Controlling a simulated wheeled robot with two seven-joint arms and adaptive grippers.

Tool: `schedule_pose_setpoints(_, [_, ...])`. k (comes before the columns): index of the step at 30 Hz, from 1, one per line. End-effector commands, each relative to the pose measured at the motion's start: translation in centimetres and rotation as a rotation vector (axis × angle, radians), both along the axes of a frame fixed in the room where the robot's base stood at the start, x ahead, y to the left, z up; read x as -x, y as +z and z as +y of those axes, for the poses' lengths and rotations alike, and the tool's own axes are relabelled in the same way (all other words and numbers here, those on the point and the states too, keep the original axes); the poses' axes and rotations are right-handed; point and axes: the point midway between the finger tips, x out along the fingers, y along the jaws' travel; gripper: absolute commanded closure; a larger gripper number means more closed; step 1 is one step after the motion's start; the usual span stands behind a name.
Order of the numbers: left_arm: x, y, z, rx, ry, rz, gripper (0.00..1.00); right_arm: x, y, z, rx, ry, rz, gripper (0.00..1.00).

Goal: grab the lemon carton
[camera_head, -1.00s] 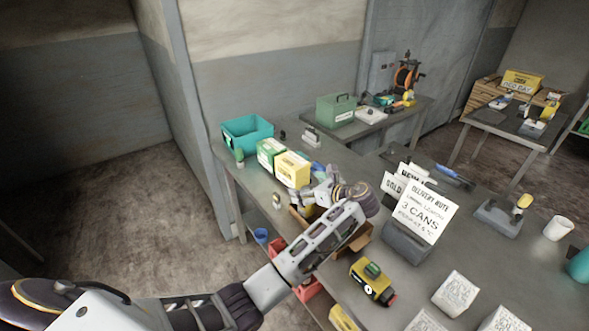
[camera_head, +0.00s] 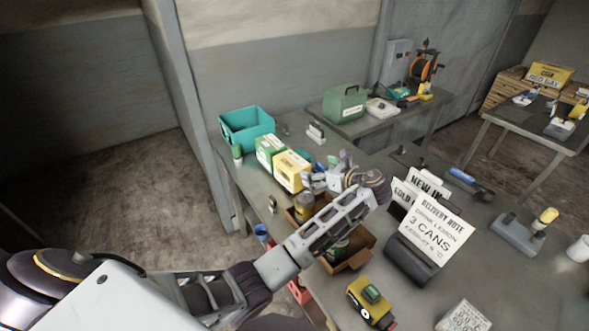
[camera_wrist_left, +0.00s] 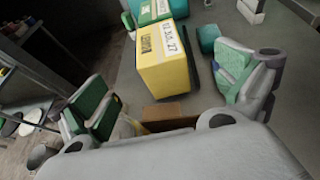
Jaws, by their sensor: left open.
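The lemon carton, a yellow box with a pale top (camera_head: 290,172), stands upright on the table beside a green-and-white carton (camera_head: 268,150). My left gripper (camera_head: 324,174) is just to the right of the yellow carton in the head view. In the left wrist view the yellow carton (camera_wrist_left: 165,68) is ahead, between the directions of the two spread green-padded fingers. The left gripper (camera_wrist_left: 168,92) is open and empty, and I see no finger closed on the carton. My right gripper is not in view.
A teal bin (camera_head: 247,131) stands behind the cartons. An open cardboard box (camera_head: 361,246) with cans lies under my left forearm. A delivery-note sign (camera_head: 436,228) and a yellow-black device (camera_head: 371,302) stand to the right.

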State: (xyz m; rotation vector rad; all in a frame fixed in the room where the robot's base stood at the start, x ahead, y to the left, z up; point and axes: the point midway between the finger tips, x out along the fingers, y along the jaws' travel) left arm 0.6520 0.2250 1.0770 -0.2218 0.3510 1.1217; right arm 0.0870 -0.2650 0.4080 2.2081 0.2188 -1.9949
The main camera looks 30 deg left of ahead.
Motion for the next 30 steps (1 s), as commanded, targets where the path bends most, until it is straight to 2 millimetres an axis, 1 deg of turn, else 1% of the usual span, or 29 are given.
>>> schedule_pose_setpoints(9, [0.0, 0.0, 0.0, 0.000, 0.000, 0.000, 0.00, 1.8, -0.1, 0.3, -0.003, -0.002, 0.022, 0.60])
schedule_pose_setpoints(14, [-0.2, -0.2, 0.5, 0.000, 0.002, 0.001, 0.00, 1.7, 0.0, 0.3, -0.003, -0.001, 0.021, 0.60])
schedule_pose_setpoints(21, [-1.2, -1.1, 2.7, -0.001, 0.001, 0.002, 0.00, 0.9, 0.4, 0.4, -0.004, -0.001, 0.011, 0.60])
schedule_pose_setpoints(30, [-2.7, -2.6, 6.0, -0.001, 0.001, 0.002, 0.00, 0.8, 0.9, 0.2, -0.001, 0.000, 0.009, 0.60])
